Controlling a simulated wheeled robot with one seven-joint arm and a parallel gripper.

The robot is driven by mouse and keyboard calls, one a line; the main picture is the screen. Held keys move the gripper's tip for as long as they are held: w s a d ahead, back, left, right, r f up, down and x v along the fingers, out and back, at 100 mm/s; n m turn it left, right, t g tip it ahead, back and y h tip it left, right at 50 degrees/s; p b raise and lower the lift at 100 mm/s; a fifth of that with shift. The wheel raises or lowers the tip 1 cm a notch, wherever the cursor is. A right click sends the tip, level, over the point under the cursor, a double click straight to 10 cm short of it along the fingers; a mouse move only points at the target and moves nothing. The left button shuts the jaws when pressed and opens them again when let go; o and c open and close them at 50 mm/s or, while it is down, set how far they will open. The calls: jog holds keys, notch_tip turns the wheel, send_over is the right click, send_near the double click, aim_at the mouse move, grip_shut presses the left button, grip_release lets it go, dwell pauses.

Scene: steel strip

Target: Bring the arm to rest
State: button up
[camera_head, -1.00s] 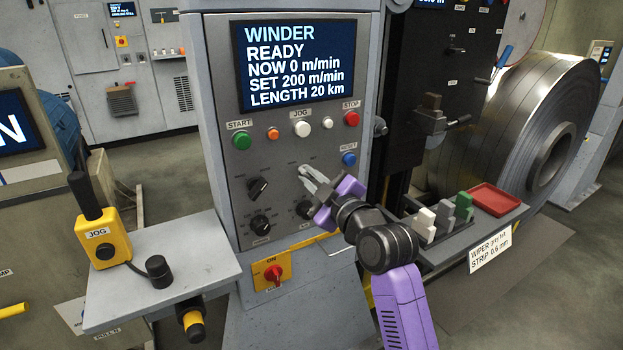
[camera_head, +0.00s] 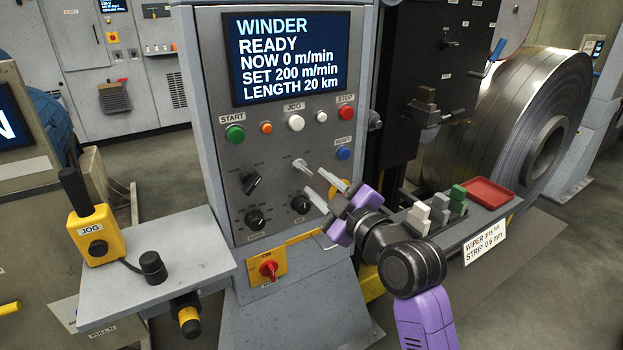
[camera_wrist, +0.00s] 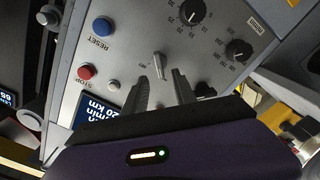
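My gripper (camera_head: 322,190) is in front of the lower right part of the winder's control panel (camera_head: 275,145), its fingers pointing at the panel. The two fingers are apart with nothing between them. That knob (camera_head: 300,164) also shows in the head view, just above and left of the fingers. The winder screen (camera_head: 290,58) reads READY, NOW 0 m/min, SET 200 m/min, LENGTH 20 km.
A side shelf with a yellow jog box (camera_head: 97,238) is at left. A ledge at right holds white, grey and green blocks (camera_head: 458,196) and a red tray (camera_head: 487,193), close to my arm. A red switch (camera_head: 268,268) is below the panel. The steel coil (camera_head: 520,115) stands behind.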

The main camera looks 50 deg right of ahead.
jog(key=shift+s+a, duration=0.2)
jog(key=shift+s, duration=0.5)
jog(key=s+a+f+m+g+y+p, duration=0.1)
jog(key=s+a+f+m, duration=0.1)
jog(key=s+a+f, duration=0.2)
jog(key=s+a+f+m+y+p, duration=0.1)
jog(key=s+a+f, duration=0.4)
jog(key=s+a, duration=0.6)
jog(key=s+a+f+m+g+y+p, duration=0.1)
jog(key=s+a+f+m+y, duration=0.2)
jog(key=s, duration=1.4)
jog(key=a+f, duration=0.1)
jog(key=a, duration=0.3)
jog(key=shift+s+a+f+g+p, duration=0.2)
jog(key=shift+s+g+p, duration=0.1)
jog(key=shift+p, duration=0.1)
